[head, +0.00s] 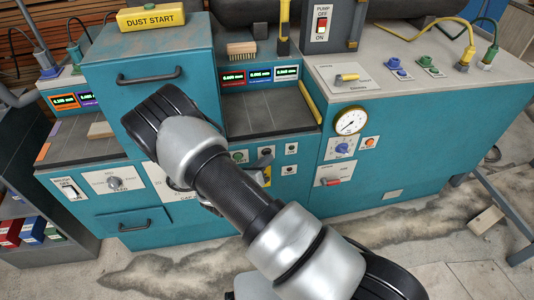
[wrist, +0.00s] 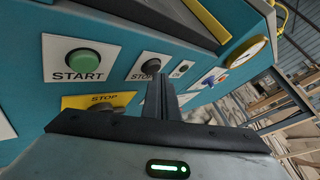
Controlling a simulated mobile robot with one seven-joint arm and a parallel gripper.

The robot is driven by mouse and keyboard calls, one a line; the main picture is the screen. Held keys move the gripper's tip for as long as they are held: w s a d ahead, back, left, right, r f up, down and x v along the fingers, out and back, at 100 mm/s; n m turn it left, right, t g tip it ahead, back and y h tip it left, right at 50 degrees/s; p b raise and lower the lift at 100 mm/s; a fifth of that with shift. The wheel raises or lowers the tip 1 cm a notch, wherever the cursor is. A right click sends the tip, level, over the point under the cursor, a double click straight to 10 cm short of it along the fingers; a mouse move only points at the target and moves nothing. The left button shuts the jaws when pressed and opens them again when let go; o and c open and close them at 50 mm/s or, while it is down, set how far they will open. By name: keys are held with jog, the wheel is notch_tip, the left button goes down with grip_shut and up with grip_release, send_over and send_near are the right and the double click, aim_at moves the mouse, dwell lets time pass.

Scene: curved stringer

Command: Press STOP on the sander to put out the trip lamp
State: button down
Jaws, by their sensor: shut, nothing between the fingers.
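The teal sander front shows in the wrist view with a green START button (wrist: 82,60) on a white plate. Right of it, a white plate marked STOP carries a dark button (wrist: 152,66). A yellow plate marked STOP (wrist: 96,101) lies below START, partly hidden by my gripper body. My gripper (wrist: 160,80) is shut and empty, its tips by the lower right of the white STOP plate; I cannot tell whether they touch. In the head view my arm covers much of this panel, with the green button (head: 239,157) showing beside it. I cannot identify the trip lamp.
A pressure gauge (head: 350,121), a blue knob (head: 343,149) and a red-handled switch (head: 330,181) sit on the panel at right. A drawer handle (head: 149,77) juts out at left. Open floor (head: 400,225) lies in front of the machine.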

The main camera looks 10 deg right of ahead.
jog(key=shift+s, duration=0.5)
jog(key=shift+s, duration=0.1)
jog(key=s+p, duration=0.1)
jog(key=s, duration=0.4)
jog(key=shift+w+r, duration=0.1)
dwell(0.8)
